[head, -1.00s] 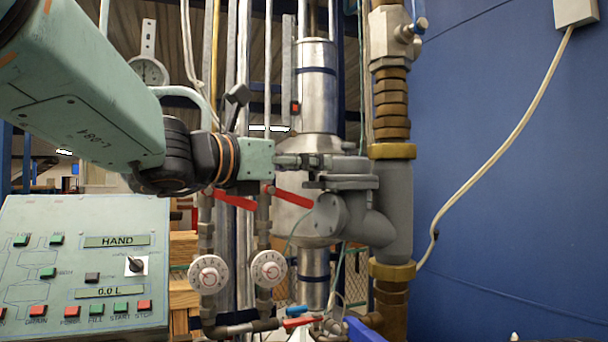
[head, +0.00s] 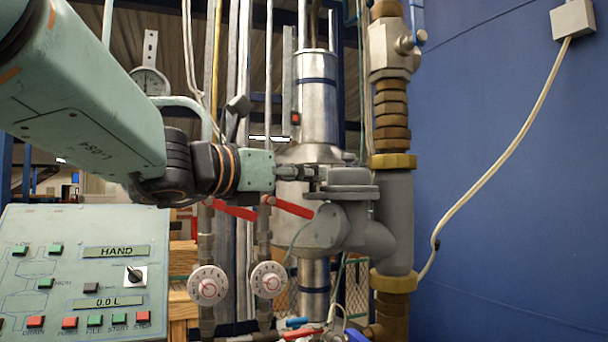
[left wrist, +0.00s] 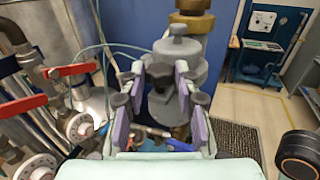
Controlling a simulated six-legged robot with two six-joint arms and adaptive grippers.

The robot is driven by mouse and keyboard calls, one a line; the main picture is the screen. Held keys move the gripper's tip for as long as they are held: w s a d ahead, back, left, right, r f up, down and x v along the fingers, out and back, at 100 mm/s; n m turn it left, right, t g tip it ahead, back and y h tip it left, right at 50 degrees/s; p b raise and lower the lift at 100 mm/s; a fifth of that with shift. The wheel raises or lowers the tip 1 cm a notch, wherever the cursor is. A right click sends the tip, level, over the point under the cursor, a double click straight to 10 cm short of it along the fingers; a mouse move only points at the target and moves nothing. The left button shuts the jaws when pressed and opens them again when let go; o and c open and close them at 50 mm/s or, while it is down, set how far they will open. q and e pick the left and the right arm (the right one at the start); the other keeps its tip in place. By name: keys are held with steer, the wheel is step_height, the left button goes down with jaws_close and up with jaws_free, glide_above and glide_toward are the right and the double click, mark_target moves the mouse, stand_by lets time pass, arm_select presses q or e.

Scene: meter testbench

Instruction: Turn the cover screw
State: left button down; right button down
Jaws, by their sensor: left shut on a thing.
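The grey meter (head: 352,222) sits against the thick grey pipe, with its round cover on top. My left gripper (head: 318,175) reaches in from the left at the cover's left side. In the left wrist view, the meter (left wrist: 192,62) stands just past my left fingers, which have purple pads. A dark knob-like cover screw (left wrist: 161,76) shows between the pads of my left gripper (left wrist: 161,82), which is shut on it. In the head view the fingers hide the screw. My right gripper is not in view.
Red-handled valves (head: 290,206) and white dials (head: 268,279) stand left of the meter. A control panel (head: 75,270) is at the lower left. The steel cylinder (head: 318,110) stands behind the gripper. A blue wall (head: 510,200) lies to the right, with a hanging white cable.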

arm_select(q)
steer(key=shift+m+g+h, duration=0.3)
steer(key=shift+g, duration=0.1)
stand_by(0.3)
steer(key=shift+w+a+r+m+g+h+p, duration=0.1)
steer(key=shift+w+m+g+h+p, duration=0.15)
steer(key=shift+m+g+h+p, duration=1)
steer(key=shift+w+a+f+m+g+h+p, duration=0.15)
steer(key=shift+m+g+p, duration=0.75)
steer(key=shift+g+p, duration=1.05)
steer(key=shift+w+a+r+m+g+h+p, duration=0.15)
steer(key=shift+w+m+g+h+p, duration=0.15)
steer(key=shift+m+g+h+p, duration=1.15)
steer(key=shift+n+t+y+p, duration=0.25)
steer(key=shift+n+y+p, duration=0.2)
steer(key=shift+y, duration=0.2)
steer(key=c, duration=1)
jaws_free()
steer(key=shift+d, duration=0.15)
steer(key=shift+o, duration=0.2)
